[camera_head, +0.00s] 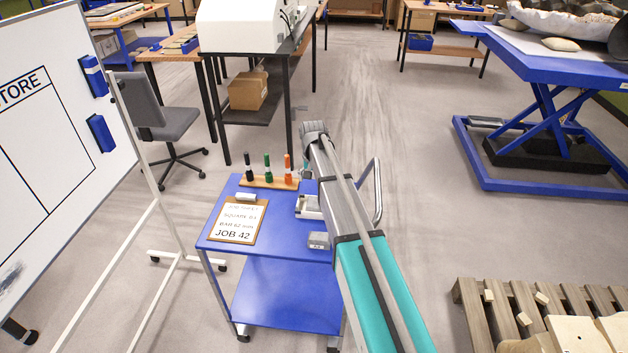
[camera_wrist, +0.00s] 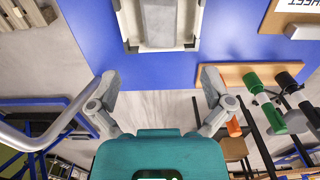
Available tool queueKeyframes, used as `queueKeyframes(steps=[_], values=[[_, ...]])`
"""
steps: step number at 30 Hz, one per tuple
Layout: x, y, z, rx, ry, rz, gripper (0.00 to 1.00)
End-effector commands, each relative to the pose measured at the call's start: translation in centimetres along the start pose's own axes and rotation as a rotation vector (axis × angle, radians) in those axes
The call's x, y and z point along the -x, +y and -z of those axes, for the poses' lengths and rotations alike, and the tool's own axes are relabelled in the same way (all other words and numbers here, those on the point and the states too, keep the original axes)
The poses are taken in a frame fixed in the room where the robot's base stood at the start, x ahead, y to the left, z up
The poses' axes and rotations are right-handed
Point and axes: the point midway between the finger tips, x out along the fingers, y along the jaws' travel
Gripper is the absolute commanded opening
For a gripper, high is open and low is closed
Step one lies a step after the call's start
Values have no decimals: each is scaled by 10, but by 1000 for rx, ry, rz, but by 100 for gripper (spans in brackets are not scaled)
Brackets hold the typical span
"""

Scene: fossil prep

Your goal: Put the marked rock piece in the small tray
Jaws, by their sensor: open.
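My gripper (camera_wrist: 157,78) is open, with nothing between its fingers, above the far edge of the blue cart. Its fingers are hidden in the head view. A small white-rimmed tray (camera_head: 304,213) is on the cart top, partly covered by my arm. It also shows in the wrist view (camera_wrist: 188,45), at the top beyond the fingertips, with a grey surface inside. Several small beige rock pieces (camera_head: 541,298) lie on the wooden pallet at the lower right of the head view.
The blue cart (camera_head: 285,235) also holds a grey block (camera_head: 319,240), a clipboard reading JOB 42 (camera_head: 237,222) and a wooden marker stand (camera_head: 262,182). The pallet (camera_head: 468,302) carries larger pale blocks (camera_head: 577,334). A whiteboard (camera_head: 60,140) stands left. Floor between cart and pallet is clear.

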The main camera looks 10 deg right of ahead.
Motion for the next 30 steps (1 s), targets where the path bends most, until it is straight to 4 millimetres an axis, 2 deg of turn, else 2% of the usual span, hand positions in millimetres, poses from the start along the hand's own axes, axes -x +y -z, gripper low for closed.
queueKeyframes(steps=[5,8,11,21,24,27,30], values=[[0,4,-12,11,0,0,100],[0,11,-32,28,0,0,100],[0,21,-61,58,0,0,100],[0,67,-198,210,0,0,100],[0,79,-232,250,0,0,100],[0,87,-256,282,0,0,100],[0,92,-270,303,0,1,100]])
